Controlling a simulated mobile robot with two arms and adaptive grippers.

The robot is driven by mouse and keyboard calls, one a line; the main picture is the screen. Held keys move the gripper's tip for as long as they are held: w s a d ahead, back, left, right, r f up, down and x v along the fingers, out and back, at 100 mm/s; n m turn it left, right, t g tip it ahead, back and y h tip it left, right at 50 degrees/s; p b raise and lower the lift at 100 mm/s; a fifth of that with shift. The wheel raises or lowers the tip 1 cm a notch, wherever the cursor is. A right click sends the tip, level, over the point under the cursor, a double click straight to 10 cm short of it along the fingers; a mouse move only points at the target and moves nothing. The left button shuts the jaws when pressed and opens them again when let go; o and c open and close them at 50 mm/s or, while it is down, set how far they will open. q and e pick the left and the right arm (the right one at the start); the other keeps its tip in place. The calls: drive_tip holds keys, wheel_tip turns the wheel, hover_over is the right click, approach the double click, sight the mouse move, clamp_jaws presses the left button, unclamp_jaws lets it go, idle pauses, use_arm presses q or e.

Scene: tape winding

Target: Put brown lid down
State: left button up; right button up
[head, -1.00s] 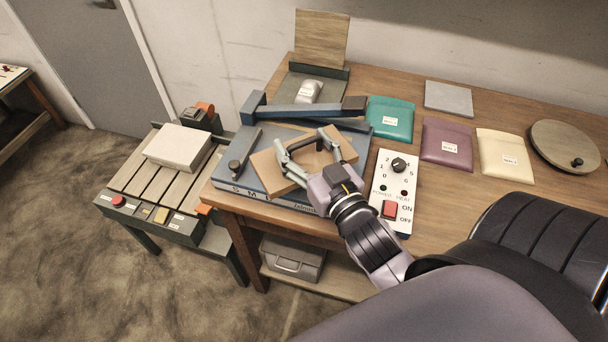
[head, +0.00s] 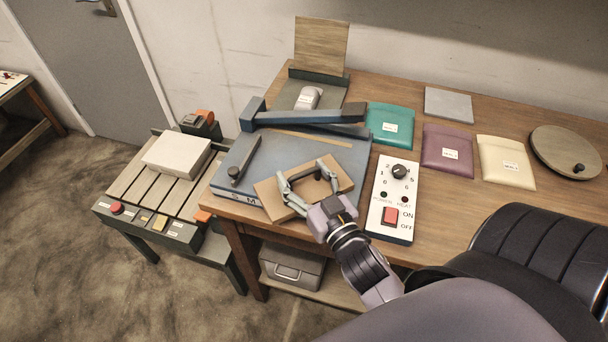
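The brown lid (head: 266,194), a flat rectangular tan piece, is in the head view over the front right part of the blue-grey work plate (head: 240,185). My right gripper (head: 306,174) is over the lid with its fingers spread across it. The lid has moved together with the gripper, so the fingers appear shut on it. The fingers hide part of its middle. I cannot tell whether its underside touches the plate. My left gripper is not in view.
A blue arm (head: 305,115) crosses behind the plate. A switch box (head: 392,197) stands close to the right. Teal (head: 390,124), purple (head: 447,149) and cream (head: 505,161) pouches and a round lid (head: 566,151) lie farther right. A pale box (head: 177,154) is on the left stand.

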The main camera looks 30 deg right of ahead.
drive_tip(key=o, duration=0.4)
drive_tip(key=shift+r, duration=0.15)
